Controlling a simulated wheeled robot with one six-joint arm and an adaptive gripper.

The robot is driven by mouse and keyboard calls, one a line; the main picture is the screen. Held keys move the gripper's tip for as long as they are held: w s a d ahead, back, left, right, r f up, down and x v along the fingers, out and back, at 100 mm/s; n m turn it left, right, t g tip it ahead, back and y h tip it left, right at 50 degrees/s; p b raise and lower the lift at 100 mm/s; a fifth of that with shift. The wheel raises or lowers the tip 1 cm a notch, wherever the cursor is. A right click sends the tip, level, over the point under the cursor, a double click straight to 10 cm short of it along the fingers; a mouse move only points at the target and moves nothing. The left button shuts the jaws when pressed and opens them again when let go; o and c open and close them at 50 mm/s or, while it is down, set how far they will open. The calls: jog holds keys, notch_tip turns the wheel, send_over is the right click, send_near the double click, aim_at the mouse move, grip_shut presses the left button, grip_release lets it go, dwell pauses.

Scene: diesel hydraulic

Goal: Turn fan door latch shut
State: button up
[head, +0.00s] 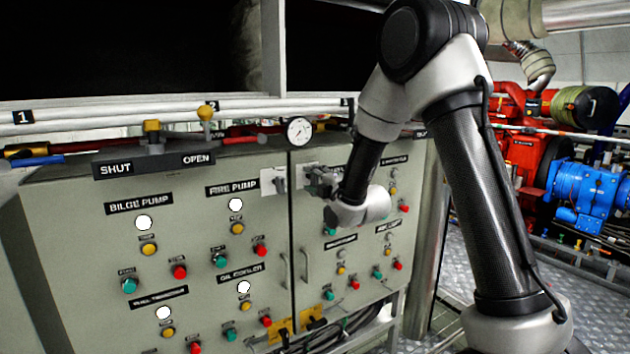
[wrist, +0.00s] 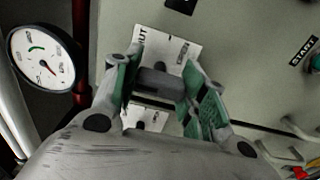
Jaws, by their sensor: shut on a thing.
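The latch is a dark grey handle (wrist: 160,83) on a pale plate (wrist: 172,48) with lettering ending in "UT" near its left edge. My gripper (wrist: 161,76) has a green-padded finger on either side of the handle and is shut on it. The handle lies roughly crosswise between the fingers in the wrist view. In the head view my gripper (head: 318,182) is at the right-hand cabinet door, near its upper left corner, and hides most of this latch. Which way the latch points cannot be told there.
A second pale plate with a grey handle (head: 275,181) sits just left, across the door seam. A round gauge (head: 299,131) is close above. Buttons and lamps cover the grey cabinet (head: 110,235); a door handle (head: 304,265) is below. Red and blue machinery (head: 585,195) stands at right.

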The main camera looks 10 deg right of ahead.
jog(key=o, duration=1)
jog(key=shift+o, duration=0.2)
jog(key=v, duration=0.7)
jog(key=shift+s, duration=0.25)
